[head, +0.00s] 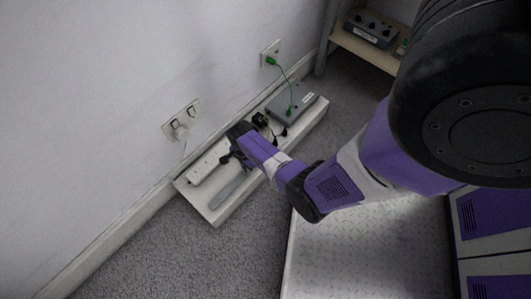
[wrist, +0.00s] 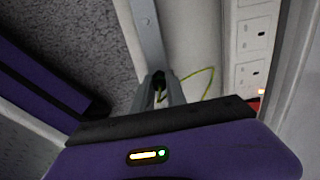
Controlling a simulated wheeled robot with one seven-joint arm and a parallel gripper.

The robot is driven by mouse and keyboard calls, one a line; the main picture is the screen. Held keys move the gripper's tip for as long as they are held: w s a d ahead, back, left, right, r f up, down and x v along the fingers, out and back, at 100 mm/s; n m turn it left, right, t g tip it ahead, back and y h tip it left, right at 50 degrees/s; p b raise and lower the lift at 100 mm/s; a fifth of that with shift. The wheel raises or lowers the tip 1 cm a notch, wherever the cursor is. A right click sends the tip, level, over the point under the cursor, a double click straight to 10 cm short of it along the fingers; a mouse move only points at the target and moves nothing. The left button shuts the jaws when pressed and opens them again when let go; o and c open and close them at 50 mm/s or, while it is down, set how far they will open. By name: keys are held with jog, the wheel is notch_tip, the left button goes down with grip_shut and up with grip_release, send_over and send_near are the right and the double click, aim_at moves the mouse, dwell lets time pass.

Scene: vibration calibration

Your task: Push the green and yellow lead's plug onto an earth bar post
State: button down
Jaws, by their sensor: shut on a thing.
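My gripper (wrist: 160,88) is shut on a small plug (wrist: 159,84), mostly hidden between the fingers in the wrist view. The green and yellow lead (wrist: 204,82) loops out to the right of the fingers. A flat grey metal bar (wrist: 148,32) runs up the picture from just beyond the fingertips; it may be the earth bar, but I cannot make out its posts. In the head view, a grey bar (head: 229,188) lies on the low white shelf (head: 213,213), just below my gripper (head: 234,157). I cannot tell whether plug and bar touch.
A white socket strip (head: 207,162) lies along the wall side, also in the wrist view (wrist: 252,42). A grey box (head: 293,100) stands farther along, with a green lead (head: 284,74) to a wall socket (head: 271,52). Another wall socket (head: 181,118) holds a white plug.

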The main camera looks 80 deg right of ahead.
jog(key=shift+f, duration=0.15)
dwell(0.4)
jog(key=c, duration=1.3)
grip_release()
jog(key=shift+o, duration=0.2)
jog(key=shift+r+p, duration=2.55)
jog(key=shift+p, duration=0.05)
notch_tip(320, 180, up, 8)
jog(key=p, duration=0.4)
jog(key=shift+f, duration=0.15)
